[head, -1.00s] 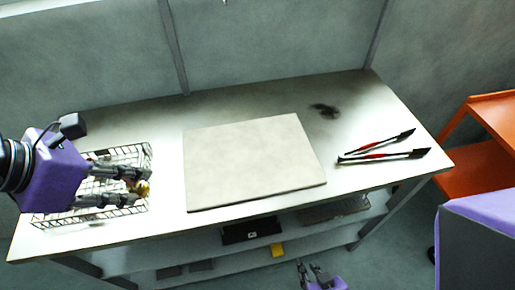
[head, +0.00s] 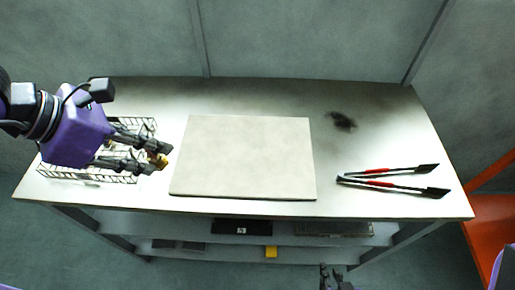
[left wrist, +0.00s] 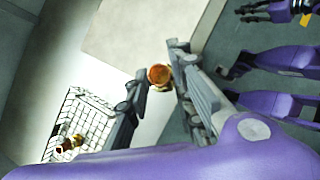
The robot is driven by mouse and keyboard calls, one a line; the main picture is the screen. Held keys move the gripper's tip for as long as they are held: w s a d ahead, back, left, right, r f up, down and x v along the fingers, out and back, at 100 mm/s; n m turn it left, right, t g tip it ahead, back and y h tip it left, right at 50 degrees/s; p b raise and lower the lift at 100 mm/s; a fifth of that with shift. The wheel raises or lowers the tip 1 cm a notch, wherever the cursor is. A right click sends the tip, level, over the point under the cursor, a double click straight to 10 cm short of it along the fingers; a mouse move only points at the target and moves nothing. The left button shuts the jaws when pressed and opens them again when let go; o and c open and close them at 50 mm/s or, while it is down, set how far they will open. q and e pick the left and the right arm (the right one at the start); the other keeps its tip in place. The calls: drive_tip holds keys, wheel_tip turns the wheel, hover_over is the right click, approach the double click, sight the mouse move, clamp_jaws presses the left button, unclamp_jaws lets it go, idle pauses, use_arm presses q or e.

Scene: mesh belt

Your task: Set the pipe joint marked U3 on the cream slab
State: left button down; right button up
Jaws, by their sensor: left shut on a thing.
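My left gripper (head: 152,160) is shut on a small brass-coloured pipe joint (head: 162,161). It holds the joint in the gap between the wire basket (head: 62,172) and the cream slab (head: 245,155). In the left wrist view the joint (left wrist: 159,75) shows an orange-brown round end between the fingertips (left wrist: 155,88). No marking on it can be read. The slab lies flat and bare on the table, and its corner (left wrist: 125,35) shows in the left wrist view. My right gripper (head: 329,272) is low at the front, empty, its fingers apart.
The basket holds other small fittings (left wrist: 70,144) in the left wrist view. Red-and-black long-handled tools (head: 390,180) lie on the table right of the slab. A dark smudge (head: 341,121) marks the tabletop. Below are shelves with a yellow block (head: 271,252).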

sight(220, 156)
use_arm(q)
drive_tip(key=shift+w+d, duration=0.2)
drive_tip(key=w+d+f, duration=0.1)
drive_tip(key=w+f, duration=0.2)
drive_tip(key=w, duration=0.1)
drive_tip(key=w+d+f, duration=0.2)
drive_tip(key=w+f, duration=0.1)
drive_tip(key=w, duration=0.1)
drive_tip(key=w+d+f, duration=0.2)
drive_tip(key=w+f, duration=0.1)
drive_tip(key=w, duration=0.1)
drive_tip(key=shift+d+f, duration=0.2)
drive_tip(key=shift+f, duration=0.1)
drive_tip(key=shift+w+f, duration=0.15)
drive_tip(key=shift+f, duration=1.55)
drive_tip(key=shift+f, duration=0.15)
drive_tip(key=c, duration=1.5)
unclamp_jaws()
